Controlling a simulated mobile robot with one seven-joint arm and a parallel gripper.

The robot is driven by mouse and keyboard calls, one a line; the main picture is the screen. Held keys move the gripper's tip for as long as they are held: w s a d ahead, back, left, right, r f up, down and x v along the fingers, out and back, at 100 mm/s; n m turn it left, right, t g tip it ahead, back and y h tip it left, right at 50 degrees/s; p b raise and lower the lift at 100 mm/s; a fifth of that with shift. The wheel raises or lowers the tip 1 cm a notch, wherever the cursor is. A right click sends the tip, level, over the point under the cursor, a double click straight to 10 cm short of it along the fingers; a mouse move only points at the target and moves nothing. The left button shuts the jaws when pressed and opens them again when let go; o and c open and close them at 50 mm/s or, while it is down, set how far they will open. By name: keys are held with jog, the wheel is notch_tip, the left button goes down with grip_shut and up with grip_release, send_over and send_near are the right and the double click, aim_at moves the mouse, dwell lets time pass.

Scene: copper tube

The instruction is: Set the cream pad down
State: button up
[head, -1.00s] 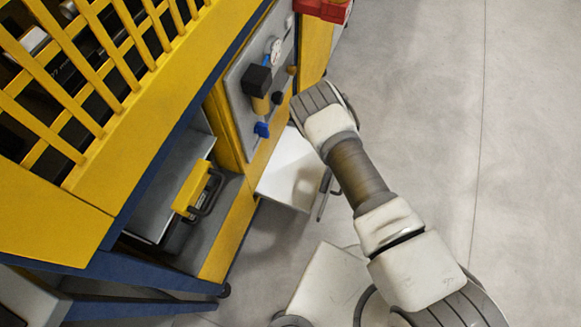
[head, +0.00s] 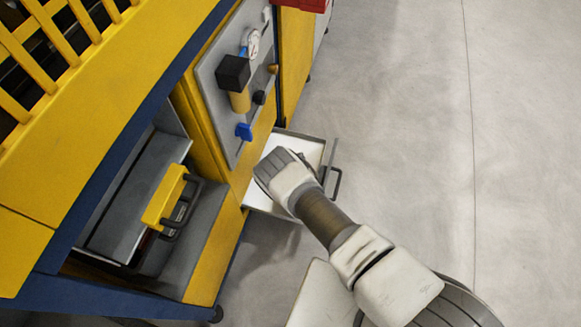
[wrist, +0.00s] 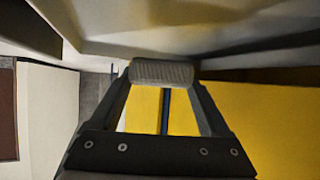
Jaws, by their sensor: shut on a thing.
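In the wrist view the cream pad (wrist: 162,72) is a short, ribbed, pale grey-cream piece. It lies crosswise between the fingertips of my gripper (wrist: 163,84), which is shut on it. In the head view the end of my arm is over a white open drawer (head: 257,196) low on the yellow cabinet. My fingers and the pad are hidden there behind my wrist. I cannot tell whether the pad touches any surface.
The drawer has a dark handle (head: 335,184) on its right. Above it is a grey panel (head: 212,75) with a gauge, a black-and-yellow fitting and a blue knob (head: 244,131). A yellow-fronted case (head: 165,200) sits in the left bay. Grey floor (head: 400,110) is clear to the right.

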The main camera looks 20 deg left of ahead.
jog(key=shift+a+f, duration=0.25)
jog(key=shift+a, duration=0.05)
jog(key=shift+f, duration=0.2)
jog(key=shift+f+b, duration=1.15)
jog(key=shift+f, duration=0.6)
jog(key=shift+f, duration=0.2)
jog(key=o, duration=1.2)
jog(key=shift+c, duration=0.2)
jog(key=shift+r, duration=0.1)
